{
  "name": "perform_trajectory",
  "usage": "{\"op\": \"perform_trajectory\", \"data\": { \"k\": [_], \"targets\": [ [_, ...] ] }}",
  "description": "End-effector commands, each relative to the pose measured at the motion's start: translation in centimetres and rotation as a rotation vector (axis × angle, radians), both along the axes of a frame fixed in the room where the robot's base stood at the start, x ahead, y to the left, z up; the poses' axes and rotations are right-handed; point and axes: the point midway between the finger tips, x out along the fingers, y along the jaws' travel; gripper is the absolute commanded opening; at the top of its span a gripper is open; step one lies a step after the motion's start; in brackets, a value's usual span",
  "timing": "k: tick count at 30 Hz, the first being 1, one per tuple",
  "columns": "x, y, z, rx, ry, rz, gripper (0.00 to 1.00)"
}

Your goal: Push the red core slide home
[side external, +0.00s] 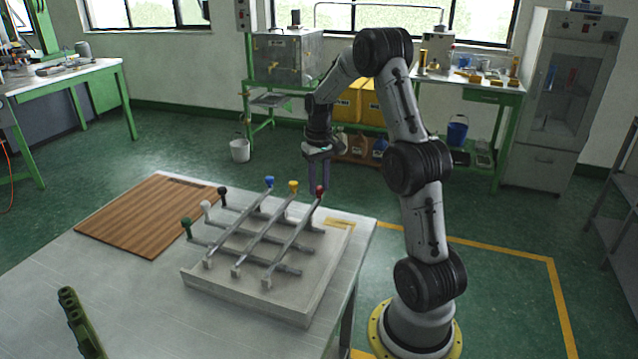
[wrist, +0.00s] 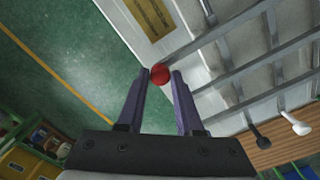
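The red core slide is a grey bar with a red ball knob (side external: 320,190) at its far right end on the grey mould block (side external: 225,287). In the wrist view the red knob (wrist: 160,74) lies between the tips of my gripper's two purple fingers (wrist: 161,77). The fingers are spread, and I cannot tell whether either touches the knob. In the side view my gripper (side external: 319,188) points down at the knob and partly overlaps it. The bar's link to the knob is partly hidden there.
Slides with a blue knob (side external: 269,181) and a yellow knob (side external: 293,186) run alongside. Crossing slides have black (side external: 222,193), white (side external: 206,207) and green (side external: 186,224) knobs. A wooden board (side external: 140,215) lies left of the block on the table. The floor beyond the table is open.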

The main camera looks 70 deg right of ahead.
Motion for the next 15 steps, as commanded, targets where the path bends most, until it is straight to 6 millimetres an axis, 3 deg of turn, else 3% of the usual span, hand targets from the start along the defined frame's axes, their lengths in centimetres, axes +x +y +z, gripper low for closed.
{"op": "perform_trajectory", "data": {
  "k": [1, 5, 15],
  "targets": [
    [0.0, 0.0, 0.02, 0.0, 0.0, 0.0, 0.24],
    [0.0, 0.0, 0.03, 0.0, 0.0, 0.0, 0.01],
    [-0.01, -0.01, 0.06, 0.0, 0.0, 0.0, 0.0]
  ]
}}
